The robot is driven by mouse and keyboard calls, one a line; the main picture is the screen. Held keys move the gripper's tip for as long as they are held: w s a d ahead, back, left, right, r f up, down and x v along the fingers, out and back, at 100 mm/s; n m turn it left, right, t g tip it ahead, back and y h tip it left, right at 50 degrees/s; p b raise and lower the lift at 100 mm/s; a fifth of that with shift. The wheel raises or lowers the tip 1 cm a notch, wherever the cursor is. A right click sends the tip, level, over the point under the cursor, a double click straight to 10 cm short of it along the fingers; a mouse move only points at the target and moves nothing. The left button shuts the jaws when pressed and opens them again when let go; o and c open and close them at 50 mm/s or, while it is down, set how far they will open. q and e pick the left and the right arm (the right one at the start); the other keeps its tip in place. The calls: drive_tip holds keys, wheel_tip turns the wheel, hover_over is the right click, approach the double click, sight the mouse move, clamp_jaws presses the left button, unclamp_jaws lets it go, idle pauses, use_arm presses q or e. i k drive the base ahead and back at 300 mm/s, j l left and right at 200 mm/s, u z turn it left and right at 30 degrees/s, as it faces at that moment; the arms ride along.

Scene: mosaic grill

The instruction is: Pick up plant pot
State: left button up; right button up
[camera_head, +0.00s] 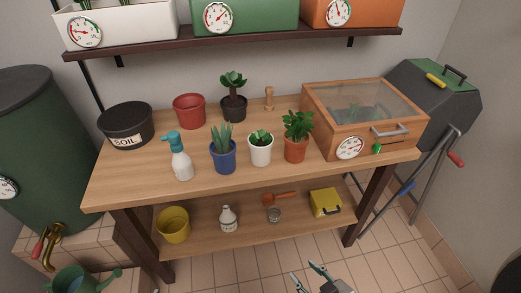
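Several plant pots stand upright on the wooden bench top. An empty-looking red pot (188,113) and a black pot (234,111) with a leafy plant are at the back. A blue pot (223,159) with a spiky plant, a white pot (261,153) with a small succulent, and a terracotta pot (294,152) with a bushy plant are in front. The frames do not show which pot is meant. My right gripper (306,275) is at the bottom edge, low in front of the bench, fingers apart and empty. My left gripper is not in view.
A spray bottle (181,162) and soil bucket (126,129) stand on the bench's left; a glass-lidded wooden box (337,123) is at right. A shelf (235,39) with planters hangs above. The lower shelf (195,240) holds a yellow bucket (173,226). The bench's front strip is clear.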

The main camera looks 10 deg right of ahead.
sight(260, 142)
drive_tip(key=l+z, duration=0.1)
drive_tip(key=l, duration=0.25)
drive_tip(key=i+l+z, duration=0.15)
drive_tip(key=l, duration=0.2)
drive_tip(key=l+z, duration=0.1)
drive_tip(key=l, duration=0.3)
drive_tip(key=i+l+z, duration=0.1)
drive_tip(key=l, duration=0.2)
drive_tip(key=i, duration=0.05)
